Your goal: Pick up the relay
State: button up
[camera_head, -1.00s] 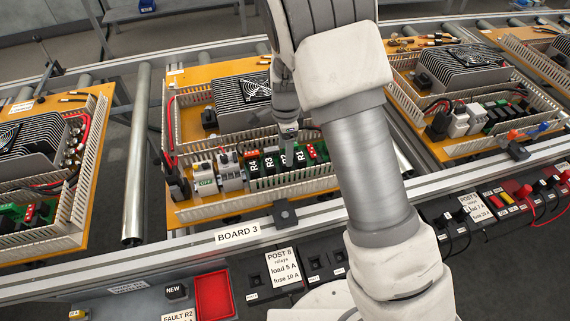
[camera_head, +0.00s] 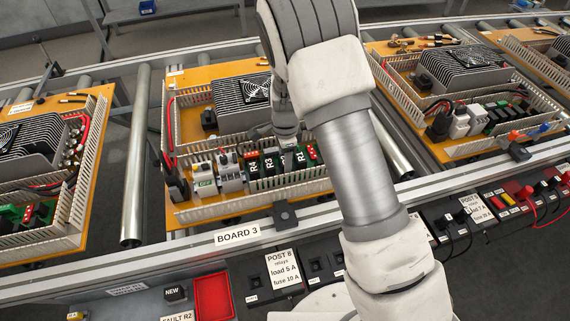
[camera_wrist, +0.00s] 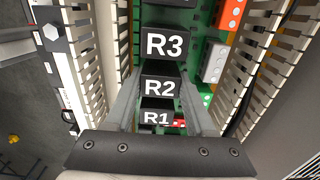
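The relay R2 (camera_wrist: 160,87) is a black block with a white label, in a row between the relays R3 (camera_wrist: 164,44) and R1 (camera_wrist: 157,117). In the head view the row stands on board 3, with R3 (camera_head: 269,164) and R1 (camera_head: 300,157) readable and R2 mostly covered by my gripper (camera_head: 287,147). In the wrist view my gripper's (camera_wrist: 160,84) two fingers point down along both sides of R2, apart from each other. Whether they touch R2 is unclear. A sign reading FAULT R2 (camera_head: 178,317) is at the bottom edge.
White slotted duct walls (camera_wrist: 82,62) run along both sides of the relay row. A finned heat sink (camera_head: 235,104) stands behind the row. A red tray (camera_head: 212,296) and a tag reading NEW (camera_head: 173,292) are on the front bench. Other boards lie left and right.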

jog(key=shift+c, duration=0.7)
jog(key=shift+r, duration=0.1)
jog(key=shift+r, duration=0.2)
notch_tip(320, 180, up, 4)
jog(key=shift+f+p, duration=0.25)
jog(key=shift+p, duration=0.05)
jog(key=s+d+r, duration=0.5)
jog(key=d+r, duration=0.2)
jog(key=d, duration=0.3)
jog(key=shift+s, duration=0.4)
jog(key=shift+d+r+p, duration=0.1)
jog(key=shift+r+p, duration=0.05)
jog(key=shift+p, duration=0.25)
notch_tip(320, 180, up, 4)
jog(key=p, duration=0.3)
